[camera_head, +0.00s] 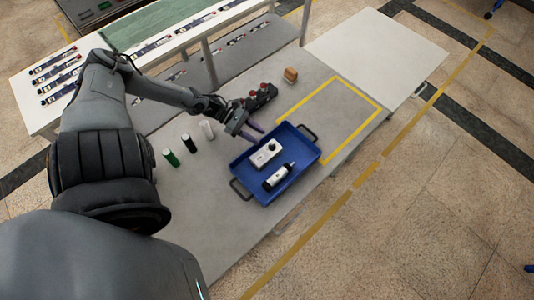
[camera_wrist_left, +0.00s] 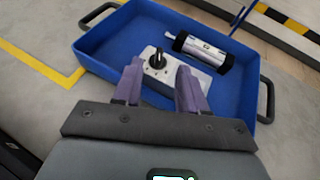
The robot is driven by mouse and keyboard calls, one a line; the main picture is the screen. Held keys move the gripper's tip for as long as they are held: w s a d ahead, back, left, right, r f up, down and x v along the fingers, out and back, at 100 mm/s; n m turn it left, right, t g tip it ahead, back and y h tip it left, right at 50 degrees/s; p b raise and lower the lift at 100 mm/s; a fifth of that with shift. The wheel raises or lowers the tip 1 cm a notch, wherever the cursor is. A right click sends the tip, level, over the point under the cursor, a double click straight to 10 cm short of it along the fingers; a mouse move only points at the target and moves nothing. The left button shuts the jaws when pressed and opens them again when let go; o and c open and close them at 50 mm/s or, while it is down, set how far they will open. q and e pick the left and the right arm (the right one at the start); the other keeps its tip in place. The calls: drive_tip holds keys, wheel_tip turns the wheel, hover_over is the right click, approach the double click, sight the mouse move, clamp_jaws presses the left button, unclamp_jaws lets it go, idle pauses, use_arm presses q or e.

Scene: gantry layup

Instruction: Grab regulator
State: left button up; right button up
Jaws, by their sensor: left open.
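A blue tray (camera_head: 301,161) with black handles stands on the grey table. Inside it lies a white block with a black knob, which looks like the regulator (camera_head: 263,154); it also shows in the left wrist view (camera_wrist_left: 158,66). Beside it lies a silver-white cylinder with black ends (camera_head: 277,178). My left gripper (camera_head: 252,131), with purple fingers, is open and empty at the tray's far-left edge. In the left wrist view the open fingers (camera_wrist_left: 160,75) point at the knobbed block and partly cover it. Contact is not visible. My right gripper is out of view.
Green (camera_head: 170,157), black (camera_head: 189,143) and white (camera_head: 207,130) cylinders stand left of the tray. A dark part with red tops (camera_head: 261,96) and a brown block (camera_head: 290,75) sit behind it. The yellow-taped area (camera_head: 333,112) at right is empty.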

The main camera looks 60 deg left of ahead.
sight(275, 146)
use_arm(q)
drive_tip(key=shift+b+x, duration=0.3)
drive_tip(key=shift+x, duration=2.75)
drive_tip(key=shift+r, duration=0.1)
clamp_jaws()
